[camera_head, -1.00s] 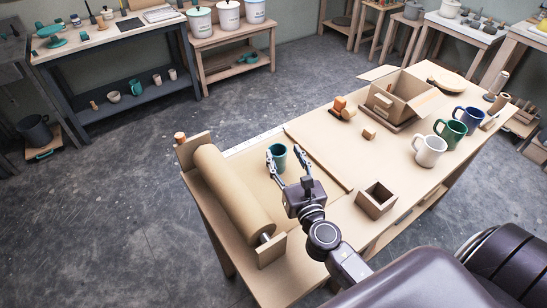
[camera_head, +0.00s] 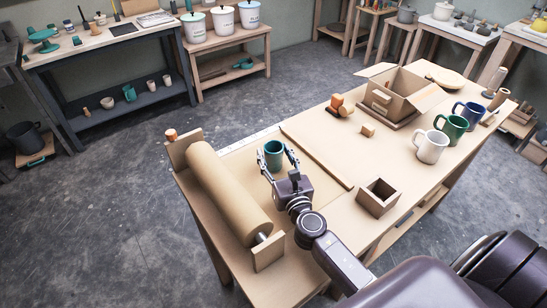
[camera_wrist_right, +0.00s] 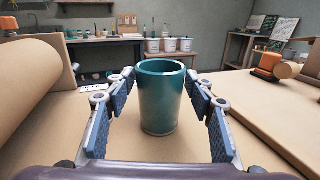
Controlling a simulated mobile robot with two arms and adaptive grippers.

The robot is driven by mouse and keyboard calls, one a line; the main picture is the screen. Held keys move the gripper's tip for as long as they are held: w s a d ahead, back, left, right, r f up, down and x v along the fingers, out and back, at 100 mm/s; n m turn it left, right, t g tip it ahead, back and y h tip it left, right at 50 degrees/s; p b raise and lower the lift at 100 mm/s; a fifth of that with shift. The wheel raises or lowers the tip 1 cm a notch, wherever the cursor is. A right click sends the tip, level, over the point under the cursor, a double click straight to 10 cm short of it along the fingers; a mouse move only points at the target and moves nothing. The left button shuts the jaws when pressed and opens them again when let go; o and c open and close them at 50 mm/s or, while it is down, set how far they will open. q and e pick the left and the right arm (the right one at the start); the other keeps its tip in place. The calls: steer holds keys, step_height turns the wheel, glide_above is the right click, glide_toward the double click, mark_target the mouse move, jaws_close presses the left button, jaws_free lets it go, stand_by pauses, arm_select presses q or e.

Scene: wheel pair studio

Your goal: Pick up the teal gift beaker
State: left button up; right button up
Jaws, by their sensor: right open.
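The teal gift beaker (camera_head: 274,154) stands upright on the paper-covered left part of the workbench, beside the paper roll. It also shows in the middle of the right wrist view (camera_wrist_right: 160,98). My right gripper (camera_head: 278,160) is open, with one finger on each side of the beaker. In the right wrist view the fingers (camera_wrist_right: 159,108) flank the beaker, with a visible gap on both sides, so they do not grip it. My left gripper is not in view.
A large brown paper roll (camera_head: 228,192) lies left of the beaker. A raised board (camera_head: 335,148) is to the right, with a small open wooden box (camera_head: 379,197). White (camera_head: 431,147), green (camera_head: 452,127) and blue mugs (camera_head: 472,112) stand further right, near an open carton (camera_head: 399,92).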

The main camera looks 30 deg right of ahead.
mark_target(271, 146)
steer(key=w, duration=0.4)
steer(key=w+d, duration=0.1)
steer(key=w, duration=0.1)
steer(key=shift+w, duration=0.3)
steer(key=shift+s, duration=0.1)
jaws_close()
stand_by(0.4)
